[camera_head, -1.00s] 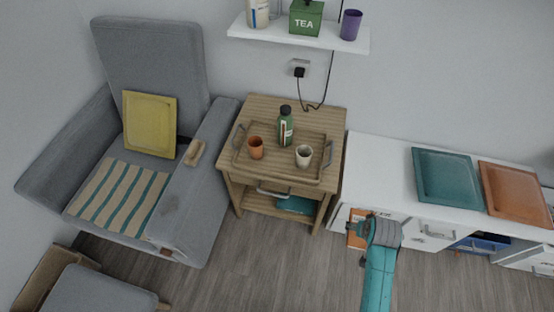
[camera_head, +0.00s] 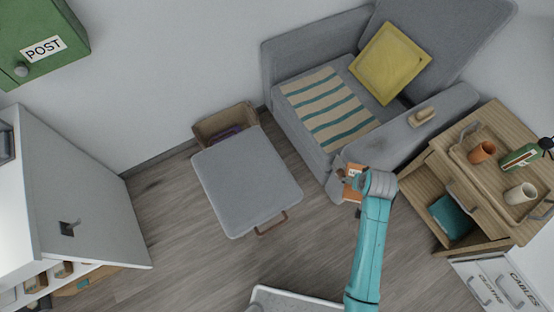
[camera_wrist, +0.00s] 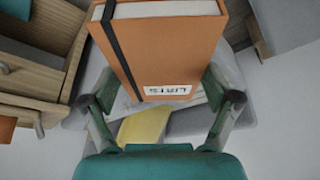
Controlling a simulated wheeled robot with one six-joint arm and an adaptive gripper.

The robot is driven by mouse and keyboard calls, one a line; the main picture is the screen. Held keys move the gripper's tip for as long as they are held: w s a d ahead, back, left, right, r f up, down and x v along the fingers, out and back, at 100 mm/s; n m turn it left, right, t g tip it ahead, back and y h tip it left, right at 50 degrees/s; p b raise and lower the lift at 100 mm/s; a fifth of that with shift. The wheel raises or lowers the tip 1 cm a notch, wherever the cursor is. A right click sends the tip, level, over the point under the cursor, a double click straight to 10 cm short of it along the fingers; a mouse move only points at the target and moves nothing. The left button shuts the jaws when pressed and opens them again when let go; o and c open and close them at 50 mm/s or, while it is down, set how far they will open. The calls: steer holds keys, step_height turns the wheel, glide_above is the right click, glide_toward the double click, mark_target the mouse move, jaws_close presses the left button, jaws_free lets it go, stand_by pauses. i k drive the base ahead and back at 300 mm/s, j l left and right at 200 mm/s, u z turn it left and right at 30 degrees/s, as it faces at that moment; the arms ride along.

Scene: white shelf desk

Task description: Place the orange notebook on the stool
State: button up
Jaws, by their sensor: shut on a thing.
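The orange notebook (camera_wrist: 165,55) is held in my gripper (camera_wrist: 165,105). In the wrist view it has a black strap and a white label that reads like "LISTS". In the head view only a small part of the notebook (camera_head: 351,186) shows beside my gripper (camera_head: 350,182). My gripper is shut on it, in the air in front of the armchair. The stool (camera_head: 246,182) has a grey square top with a brown handle at its front edge. It stands to the left of my gripper, apart from it. Its top is bare.
A grey armchair (camera_head: 375,153) with a yellow cushion (camera_head: 391,63) stands behind my gripper. An open brown box (camera_head: 222,122) sits behind the stool. A wooden side table (camera_head: 437,158) with a tray is at right. A white desk (camera_head: 85,190) is at left.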

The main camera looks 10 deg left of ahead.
mark_target(244, 188)
steer(key=i+l+u, duration=0.1)
steer(key=u, duration=0.35)
steer(key=i+l+u, duration=0.1)
steer(key=u, duration=0.4)
steer(key=l+u, duration=0.15)
steer(key=u, duration=0.3)
steer(key=i+l, duration=0.15)
steer(key=l, duration=0.2)
steer(key=i+l, duration=0.1)
steer(key=l, duration=0.25)
steer(key=u, duration=0.05)
